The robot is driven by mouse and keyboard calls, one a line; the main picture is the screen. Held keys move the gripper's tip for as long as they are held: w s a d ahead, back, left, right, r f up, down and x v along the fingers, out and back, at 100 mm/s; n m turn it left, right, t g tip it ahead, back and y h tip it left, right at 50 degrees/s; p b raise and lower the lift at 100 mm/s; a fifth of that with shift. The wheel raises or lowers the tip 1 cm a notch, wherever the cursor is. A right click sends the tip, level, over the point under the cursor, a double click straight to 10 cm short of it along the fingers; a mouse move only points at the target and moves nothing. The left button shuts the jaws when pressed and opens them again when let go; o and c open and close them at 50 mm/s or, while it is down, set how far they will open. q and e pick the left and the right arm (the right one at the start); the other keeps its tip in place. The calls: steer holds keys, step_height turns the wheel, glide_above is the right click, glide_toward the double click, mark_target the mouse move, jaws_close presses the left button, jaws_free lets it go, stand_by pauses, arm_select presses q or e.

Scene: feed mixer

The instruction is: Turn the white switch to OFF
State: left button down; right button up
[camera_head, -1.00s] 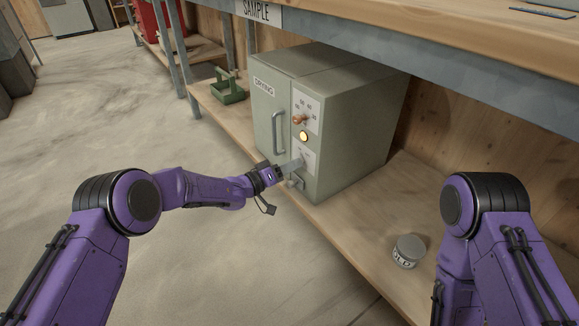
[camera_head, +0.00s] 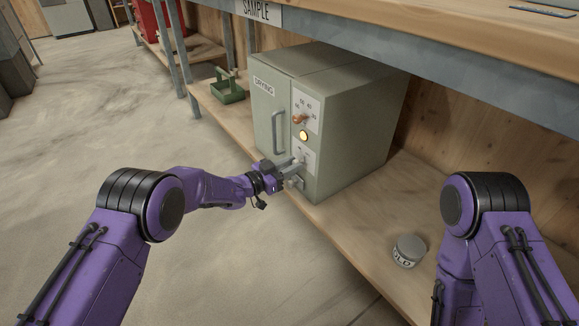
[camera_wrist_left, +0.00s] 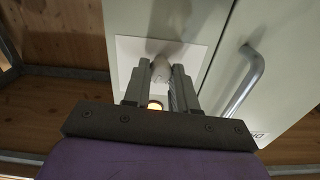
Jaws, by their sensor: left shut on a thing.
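The white switch (camera_wrist_left: 161,73) is a small knob on a pale panel low on the front of the grey-green drying oven (camera_head: 345,125). My left gripper (camera_wrist_left: 160,70) is shut on it, one finger on each side. In the head view the left gripper (camera_head: 294,167) reaches the panel and mostly hides the switch. The switch's markings cannot be read. My right gripper is out of view; only my right arm shows at the right.
Above the switch are a lit amber lamp (camera_head: 303,136) and an orange-brown dial (camera_head: 299,119). A vertical door handle (camera_head: 278,134) is left of them. A small labelled tin (camera_head: 409,251) stands on the shelf (camera_head: 350,222). A green carrier (camera_head: 229,87) stands beyond the oven.

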arm_select(q)
steer(key=shift+f+m, duration=0.1)
steer(key=shift+m, duration=0.8)
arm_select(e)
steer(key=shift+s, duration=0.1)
arm_select(q)
steer(key=c, duration=0.9)
jaws_free()
steer(key=shift+s, duration=0.1)
steer(key=p+v, duration=0.4)
steer(key=v, duration=0.6)
steer(key=shift+s+a, duration=0.15)
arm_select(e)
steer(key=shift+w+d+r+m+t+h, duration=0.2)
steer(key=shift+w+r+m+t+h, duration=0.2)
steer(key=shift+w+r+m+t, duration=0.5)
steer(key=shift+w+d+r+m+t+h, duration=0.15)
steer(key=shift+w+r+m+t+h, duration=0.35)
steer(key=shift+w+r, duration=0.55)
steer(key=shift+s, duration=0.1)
